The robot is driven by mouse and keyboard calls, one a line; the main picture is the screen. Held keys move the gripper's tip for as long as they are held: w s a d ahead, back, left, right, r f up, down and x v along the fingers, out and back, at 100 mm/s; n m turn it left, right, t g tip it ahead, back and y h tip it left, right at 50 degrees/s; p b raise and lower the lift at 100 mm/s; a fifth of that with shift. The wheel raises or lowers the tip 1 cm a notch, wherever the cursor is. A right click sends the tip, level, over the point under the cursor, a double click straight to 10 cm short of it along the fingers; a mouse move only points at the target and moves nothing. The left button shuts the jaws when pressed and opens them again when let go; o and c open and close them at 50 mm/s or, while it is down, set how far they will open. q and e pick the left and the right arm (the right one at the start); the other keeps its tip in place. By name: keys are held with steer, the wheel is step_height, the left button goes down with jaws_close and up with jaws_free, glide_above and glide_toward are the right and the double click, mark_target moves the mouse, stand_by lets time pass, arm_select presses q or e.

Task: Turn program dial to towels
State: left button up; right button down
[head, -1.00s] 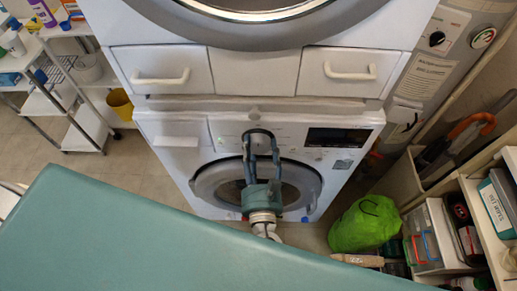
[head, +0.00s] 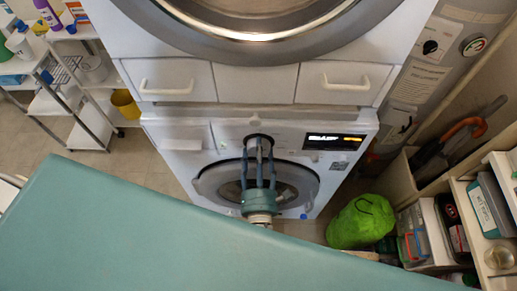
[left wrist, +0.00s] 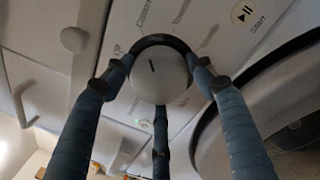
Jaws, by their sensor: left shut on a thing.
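The program dial (left wrist: 160,76) is a round silver knob with a short dark pointer mark, on the white panel of the lower washing machine (head: 180,130). My left gripper (head: 259,143) is shut on the dial, its blue fingers set around the knob's rim; the wrist view shows the fingers (left wrist: 160,70) from below. The display (head: 335,142) right of the dial is lit with orange and white text too small to read. My right gripper is not in view.
A teal flat surface (head: 130,230) fills the foreground. A Start button (left wrist: 242,12) lies upper right of the dial. The round door (head: 305,180) is below it. A green bag (head: 361,222) and shelves (head: 462,190) are at right; a white cart (head: 90,125) is at left.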

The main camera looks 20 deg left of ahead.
arm_select(q)
steer(key=m, duration=0.1)
steer(key=m+p, duration=0.1)
steer(key=m, duration=0.1)
steer(key=m+p, duration=0.1)
steer(key=shift+s+a+f+m, duration=0.15)
steer(key=shift+s+f+m, duration=0.05)
steer(key=shift+f+m, duration=0.2)
steer(key=shift+a+m+h+p, duration=0.15)
steer(key=shift+m+p, duration=0.2)
steer(key=shift+m, duration=0.35)
steer(key=shift+m+h+p, duration=0.15)
steer(key=shift+m+p, duration=0.2)
steer(key=shift+m, duration=0.35)
steer(key=shift+a, duration=0.1)
steer(key=o, duration=1)
steer(key=shift+c, duration=0.2)
steer(key=shift+o, duration=0.7)
steer(key=shift+a+r, duration=0.1)
steer(key=shift+r, duration=0.1)
